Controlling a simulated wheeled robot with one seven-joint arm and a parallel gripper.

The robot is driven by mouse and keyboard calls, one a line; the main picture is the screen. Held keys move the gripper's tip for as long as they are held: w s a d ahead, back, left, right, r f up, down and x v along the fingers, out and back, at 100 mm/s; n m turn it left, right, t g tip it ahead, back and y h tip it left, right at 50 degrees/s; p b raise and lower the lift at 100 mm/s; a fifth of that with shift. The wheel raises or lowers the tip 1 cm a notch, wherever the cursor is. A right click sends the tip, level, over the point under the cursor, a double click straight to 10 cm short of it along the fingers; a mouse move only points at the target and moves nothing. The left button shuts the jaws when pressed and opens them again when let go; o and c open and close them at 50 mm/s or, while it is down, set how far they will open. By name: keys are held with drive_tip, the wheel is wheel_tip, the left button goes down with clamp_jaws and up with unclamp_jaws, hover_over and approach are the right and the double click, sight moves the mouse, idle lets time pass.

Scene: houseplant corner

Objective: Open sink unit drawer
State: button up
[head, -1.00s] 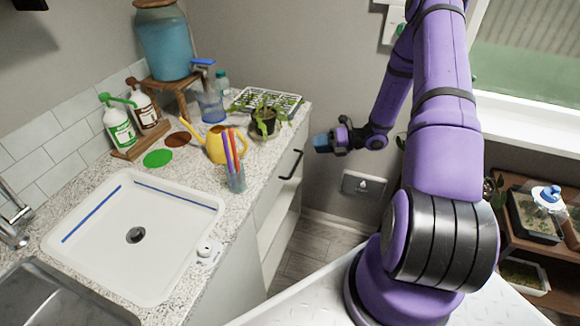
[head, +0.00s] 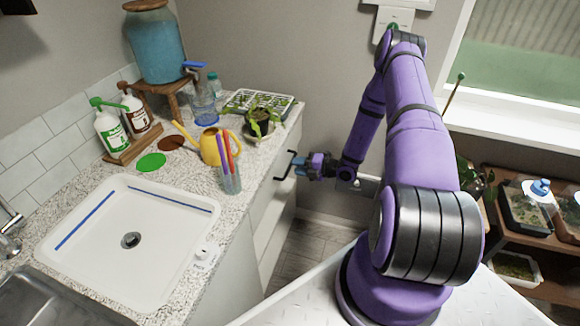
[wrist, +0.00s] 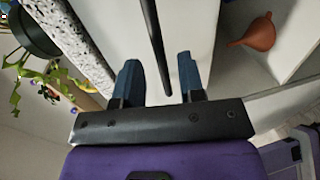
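The sink unit's white drawer front (head: 263,196) is below the speckled counter and looks shut. Its dark bar handle (head: 291,161) stands out near the right end. My gripper (head: 303,164) is at the handle, reaching in from the right. In the wrist view, my two blue fingers (wrist: 162,78) are apart, with the black handle bar (wrist: 155,40) running into the gap between them. Both fingers look clear of the bar. The drawer front (wrist: 190,25) fills the area behind.
An open shelf below the drawer holds an orange funnel (wrist: 260,33). A potted plant (head: 260,124), a yellow watering can (head: 212,148) and a cup of pens (head: 230,178) stand on the counter above. Floor shows before the unit.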

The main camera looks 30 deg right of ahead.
sight(290, 166)
drive_tip(key=shift+x, duration=1.8)
drive_tip(key=shift+c, duration=0.4)
clamp_jaws()
